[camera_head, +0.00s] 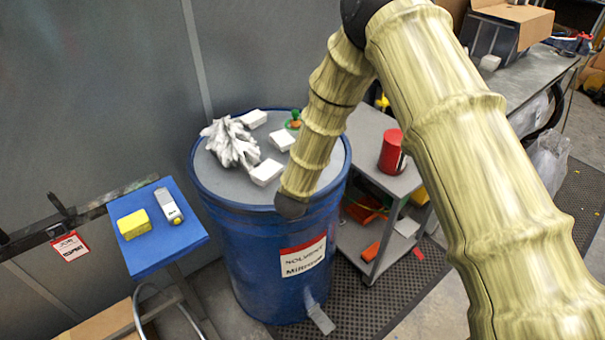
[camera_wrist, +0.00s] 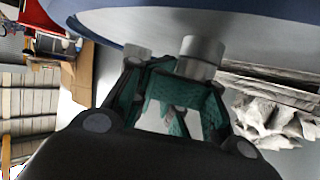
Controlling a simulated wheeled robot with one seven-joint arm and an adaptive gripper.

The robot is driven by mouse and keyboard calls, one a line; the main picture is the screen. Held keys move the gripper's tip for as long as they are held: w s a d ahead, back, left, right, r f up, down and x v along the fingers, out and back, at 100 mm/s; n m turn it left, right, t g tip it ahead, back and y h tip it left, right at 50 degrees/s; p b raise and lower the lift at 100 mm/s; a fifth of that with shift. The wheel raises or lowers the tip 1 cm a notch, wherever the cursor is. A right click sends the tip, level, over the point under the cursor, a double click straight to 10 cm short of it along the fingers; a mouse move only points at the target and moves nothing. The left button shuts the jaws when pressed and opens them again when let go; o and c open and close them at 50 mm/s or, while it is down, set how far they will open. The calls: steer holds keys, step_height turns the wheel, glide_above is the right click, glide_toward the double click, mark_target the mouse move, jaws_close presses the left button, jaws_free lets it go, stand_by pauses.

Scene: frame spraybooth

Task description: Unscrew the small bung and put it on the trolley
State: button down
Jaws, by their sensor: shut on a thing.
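My gripper (camera_wrist: 168,82), with teal fingers, is shut in the wrist view. A pale grey cylindrical piece (camera_wrist: 200,52) shows at its fingertips, close to a grey surface with a blue edge; I take it for the small bung. The fingers hide part of it, so its seating and threads cannot be told. The grey trolley (camera_head: 365,135), with an upper and a lower shelf, stands right of the drum.
The drum top holds several white blocks (camera_head: 266,172), a crumpled white rag (camera_head: 231,143) and a small green-and-orange item (camera_head: 293,120). A red can (camera_head: 393,152) stands on the trolley's top. A blue stand (camera_head: 150,262) at left holds a yellow block (camera_head: 134,224) and a grey device.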

stand_by(0.3)
steer(key=shift+w+f+n+y+b, duration=0.1)
steer(key=shift+w+n+y+b, duration=0.15)
steer(key=shift+n+y+b, duration=0.85)
steer(key=shift+w+a+n+y+b, duration=0.1)
steer(key=shift+w+n+y+b, duration=0.1)
steer(key=shift+n+y, duration=0.5)
steer(key=shift+w+n+y+b, duration=0.1)
steer(key=shift+n+y+b, duration=0.1)
steer(key=shift+n+y, duration=0.5)
steer(key=c, duration=1.3)
jaws_free()
steer(key=shift+c, duration=0.2)
steer(key=shift+s+a+m, duration=0.1)
steer(key=shift+s+m, duration=0.05)
steer(key=shift+m, duration=0.25)
